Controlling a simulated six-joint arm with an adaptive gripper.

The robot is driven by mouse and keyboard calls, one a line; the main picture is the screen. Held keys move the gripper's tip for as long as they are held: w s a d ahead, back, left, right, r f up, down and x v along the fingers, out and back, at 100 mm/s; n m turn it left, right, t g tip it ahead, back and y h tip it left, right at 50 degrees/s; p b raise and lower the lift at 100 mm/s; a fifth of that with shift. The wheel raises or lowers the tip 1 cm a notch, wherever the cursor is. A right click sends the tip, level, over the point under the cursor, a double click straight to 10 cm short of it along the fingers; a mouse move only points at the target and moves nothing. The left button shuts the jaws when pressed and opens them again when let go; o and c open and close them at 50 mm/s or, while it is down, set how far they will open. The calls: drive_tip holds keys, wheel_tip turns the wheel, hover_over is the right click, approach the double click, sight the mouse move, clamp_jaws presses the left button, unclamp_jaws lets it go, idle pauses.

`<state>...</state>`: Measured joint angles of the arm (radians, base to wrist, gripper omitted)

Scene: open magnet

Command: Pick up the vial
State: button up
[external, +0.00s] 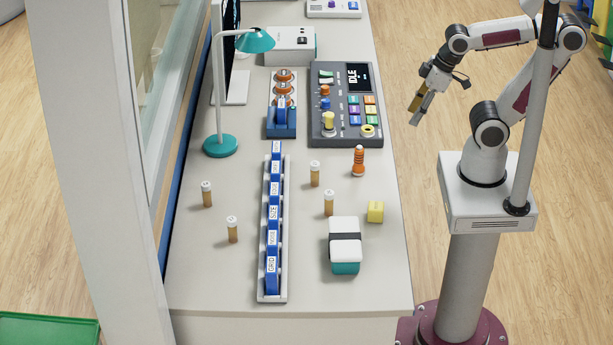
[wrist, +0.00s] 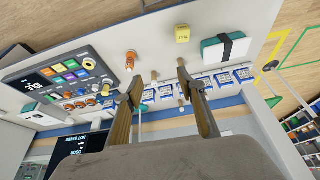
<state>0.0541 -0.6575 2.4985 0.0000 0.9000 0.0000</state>
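Several small amber vials with white caps stand upright on the bench in the external view. Two vials, one farther back (external: 315,175) and one nearer (external: 328,204), are right of the blue rack. Two more, a back one (external: 207,195) and a front one (external: 232,231), are left of it. My gripper (external: 417,108) hangs beyond the bench's right edge, above floor, apart from every vial. In the wrist view my gripper (wrist: 159,74) has its two fingers spread with nothing held between them. One small vial (wrist: 154,77) shows between the fingers, in the distance; others are partly hidden.
A long rack of blue labelled blocks (external: 286,230) runs down the bench. An orange striped piece (external: 358,161), a yellow cube (external: 375,211) and a white-and-teal box (external: 345,250) lie right of it. A control panel (external: 330,130) and teal lamp (external: 220,145) stand farther back.

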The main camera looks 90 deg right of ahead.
wheel_tip(320, 180, down, 7)
drive_tip(key=w+m+g+y, duration=0.1)
drive_tip(key=w+m+g, duration=0.2)
drive_tip(key=m+t+y, duration=0.2)
drive_tip(key=m+y, duration=0.5)
drive_tip(key=m, duration=1.3)
approach(329, 203)
drive_tip(key=f, duration=0.1)
drive_tip(key=shift+w+d+f, duration=0.1)
drive_tip(key=shift+w+d, duration=0.2)
drive_tip(key=shift+d, duration=0.05)
drive_tip(key=shift+x, duration=1.3)
drive_tip(key=shift+a, duration=0.2)
